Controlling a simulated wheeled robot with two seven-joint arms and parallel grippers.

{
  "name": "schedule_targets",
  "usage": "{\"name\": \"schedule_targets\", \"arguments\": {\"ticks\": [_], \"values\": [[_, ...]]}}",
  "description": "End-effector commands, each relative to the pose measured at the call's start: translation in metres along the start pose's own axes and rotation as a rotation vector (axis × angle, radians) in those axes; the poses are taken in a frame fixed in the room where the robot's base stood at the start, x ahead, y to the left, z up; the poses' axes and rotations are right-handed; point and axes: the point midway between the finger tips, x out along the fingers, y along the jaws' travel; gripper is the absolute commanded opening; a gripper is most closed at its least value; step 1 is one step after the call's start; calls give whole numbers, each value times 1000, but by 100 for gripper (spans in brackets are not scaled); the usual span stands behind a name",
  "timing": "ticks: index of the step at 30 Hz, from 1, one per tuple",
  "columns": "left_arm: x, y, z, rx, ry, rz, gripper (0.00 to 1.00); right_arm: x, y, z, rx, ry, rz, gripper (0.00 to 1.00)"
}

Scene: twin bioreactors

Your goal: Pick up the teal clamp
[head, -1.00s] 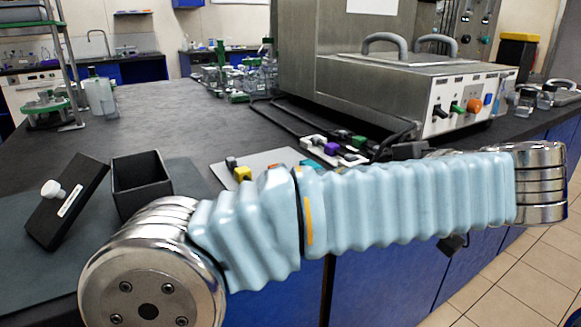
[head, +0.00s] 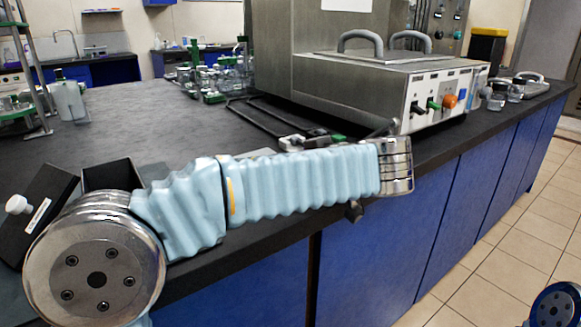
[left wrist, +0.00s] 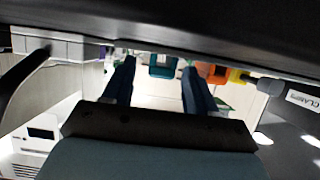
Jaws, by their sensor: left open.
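The teal clamp (left wrist: 163,66) shows in the left wrist view, near the top centre. It lies between the fingertips of my left gripper (left wrist: 159,76), with a visible gap on each side. My left gripper is open, and nothing is held in it. I cannot tell how far the clamp is beyond the fingertips. In the head view the teal clamp is hidden behind my left arm, and the left gripper's fingers cannot be made out. My right gripper is not in view.
Orange (left wrist: 204,71) and yellow (left wrist: 236,76) pieces sit right of the teal clamp in the wrist view, near a "CLAMPS" label (left wrist: 303,99). A steel unit (head: 400,85) stands behind my arm. A black open box (head: 108,176) is at left.

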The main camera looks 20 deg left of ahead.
Motion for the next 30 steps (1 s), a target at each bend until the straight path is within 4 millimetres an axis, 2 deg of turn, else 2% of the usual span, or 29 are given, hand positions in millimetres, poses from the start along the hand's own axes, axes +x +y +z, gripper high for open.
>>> {"name": "schedule_targets", "arguments": {"ticks": [8, 18, 30], "values": [[4, 0, 0, 0, 0, 1, 56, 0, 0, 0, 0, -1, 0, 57], [4, 0, 0, 0, 0, 1, 4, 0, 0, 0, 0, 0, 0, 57], [1, 0, -6, -1, 1, 1, 3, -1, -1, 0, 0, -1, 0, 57]]}}
